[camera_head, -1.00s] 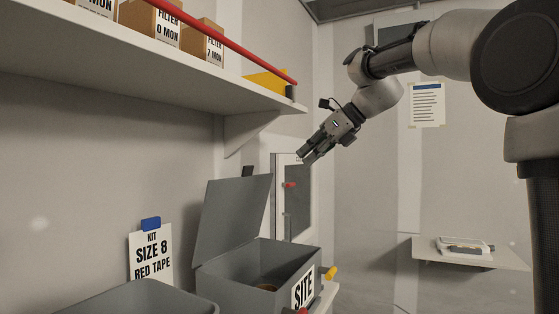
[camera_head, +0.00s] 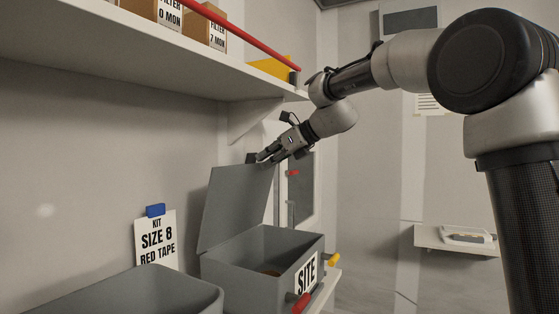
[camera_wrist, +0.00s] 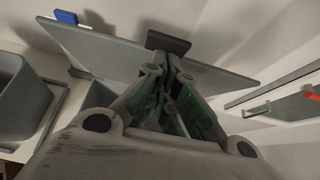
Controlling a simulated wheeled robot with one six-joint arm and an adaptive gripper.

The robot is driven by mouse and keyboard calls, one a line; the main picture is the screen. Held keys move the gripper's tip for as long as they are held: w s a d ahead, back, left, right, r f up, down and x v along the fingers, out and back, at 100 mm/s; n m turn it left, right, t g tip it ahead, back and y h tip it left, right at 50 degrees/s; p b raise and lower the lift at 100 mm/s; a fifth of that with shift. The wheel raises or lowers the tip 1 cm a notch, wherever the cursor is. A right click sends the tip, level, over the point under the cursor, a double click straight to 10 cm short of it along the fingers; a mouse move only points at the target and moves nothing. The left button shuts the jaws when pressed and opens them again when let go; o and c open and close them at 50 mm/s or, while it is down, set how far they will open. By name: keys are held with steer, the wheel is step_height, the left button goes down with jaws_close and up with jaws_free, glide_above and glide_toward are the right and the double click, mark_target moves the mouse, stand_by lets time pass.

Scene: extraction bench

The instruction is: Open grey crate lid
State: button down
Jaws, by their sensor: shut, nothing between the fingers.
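The grey crate (camera_head: 235,272) stands on the bench with a SITE label (camera_head: 306,274) on its front. Its grey lid (camera_head: 233,208) stands raised at the back, tilted slightly away from upright, and the crate's inside is partly visible. My gripper (camera_head: 258,159) is shut and empty at the lid's top edge, by a dark tab there. The wrist view shows the lid (camera_wrist: 120,50) beyond the fingers (camera_wrist: 168,65), with the dark tab (camera_wrist: 168,42) just past the fingertips. I cannot tell whether they touch.
A second grey bin (camera_head: 150,292) stands at the front left. A KIT SIZE 8 RED TAPE card (camera_head: 156,240) with a blue clip leans by the wall. A shelf (camera_head: 150,62) with boxes and a red rail overhangs the bench. A small wall shelf (camera_head: 455,243) is at right.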

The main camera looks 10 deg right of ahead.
steer(key=shift+w+a+r, duration=0.15)
steer(key=shift+w+a, duration=0.1)
steer(key=shift+a, duration=0.05)
steer(key=shift+a, duration=0.1)
steer(key=w+a+r, duration=0.2)
steer(key=w+a, duration=0.3)
steer(key=a, duration=0.2)
steer(key=shift+s+r, duration=0.1)
